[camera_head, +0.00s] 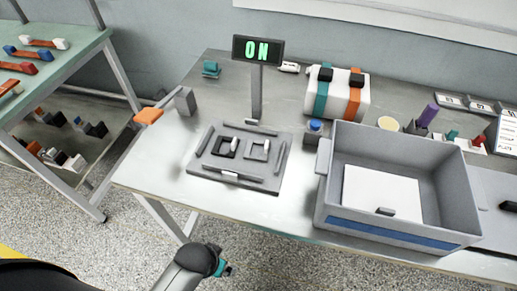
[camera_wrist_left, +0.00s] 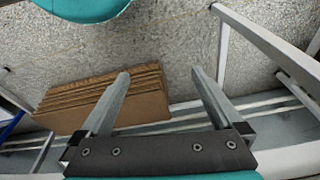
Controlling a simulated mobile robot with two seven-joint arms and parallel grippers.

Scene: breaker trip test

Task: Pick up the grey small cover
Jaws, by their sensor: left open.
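I cannot tell for sure which item is the grey small cover. In the head view, a pale flat panel (camera_head: 375,193) with a small dark handle (camera_head: 385,211) lies inside the grey bin (camera_head: 450,236). A small upright grey block (camera_head: 185,100) stands near the table's left edge. A grey fixture plate (camera_head: 205,176) has two square frames with pale levers. My left gripper (camera_wrist_left: 160,73) is open and empty in the left wrist view, over the floor and away from these things. Part of my arm shows low in the head view; the right gripper does not show.
An ON display (camera_head: 258,50) stands on a post behind the fixture. A striped box (camera_head: 337,93) and a blue-capped jar (camera_head: 315,126) stand near the bin. A green side table (camera_head: 60,62) is at left. Stacked cardboard (camera_wrist_left: 145,105) shows in the wrist view.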

